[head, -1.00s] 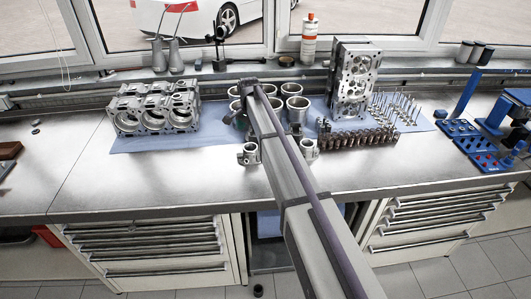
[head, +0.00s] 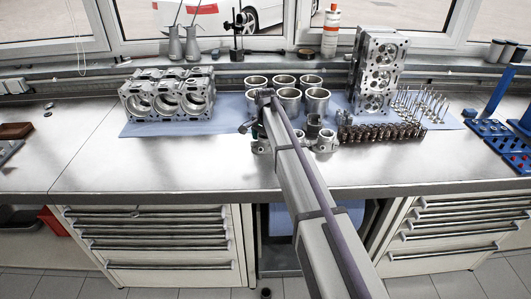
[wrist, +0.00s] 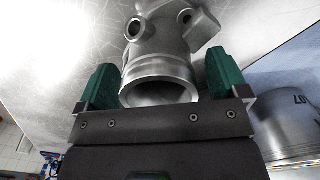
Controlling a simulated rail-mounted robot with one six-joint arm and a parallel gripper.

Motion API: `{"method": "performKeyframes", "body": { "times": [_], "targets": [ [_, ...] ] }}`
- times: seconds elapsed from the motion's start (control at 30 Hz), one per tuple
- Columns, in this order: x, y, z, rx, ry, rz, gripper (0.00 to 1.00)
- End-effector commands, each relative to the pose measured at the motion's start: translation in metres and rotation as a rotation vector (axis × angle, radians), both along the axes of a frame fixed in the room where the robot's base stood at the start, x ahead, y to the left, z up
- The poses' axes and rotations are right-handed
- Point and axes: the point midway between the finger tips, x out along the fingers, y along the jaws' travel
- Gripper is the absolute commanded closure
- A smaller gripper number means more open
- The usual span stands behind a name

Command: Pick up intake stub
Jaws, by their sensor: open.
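The intake stub is likely the grey cast-metal part (wrist: 160,60) in the wrist view, with a round open mouth, side ports and a flange. My gripper (wrist: 163,82) has green fingers on either side of it, open, with gaps showing at both sides. In the head view my gripper (head: 257,130) is low over the bench, just above a small metal part (head: 263,146) that my arm partly hides. A similar stub-like part (head: 325,141) stands right of my arm. I cannot tell how deep the part sits between the fingers.
Several cylinder liners (head: 317,99) stand close behind on the blue mat (head: 228,109); one (wrist: 285,125) is beside my gripper in the wrist view. The engine block (head: 168,98) is left, the cylinder head (head: 377,72) right. The front left bench (head: 160,165) is clear.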

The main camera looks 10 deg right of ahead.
Motion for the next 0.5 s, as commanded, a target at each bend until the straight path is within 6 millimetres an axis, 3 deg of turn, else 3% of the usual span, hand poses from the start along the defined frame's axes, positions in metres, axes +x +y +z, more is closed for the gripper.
{"method": "performKeyframes", "body": {
  "times": [0.13, 0.5],
  "targets": [
    [0.0, -0.0001, 0.0027, 0.0, 0.0, 0.0, 0.07],
    [0.0, -0.0001, 0.0027, 0.0, 0.0, 0.0, 0.43]
  ]
}}
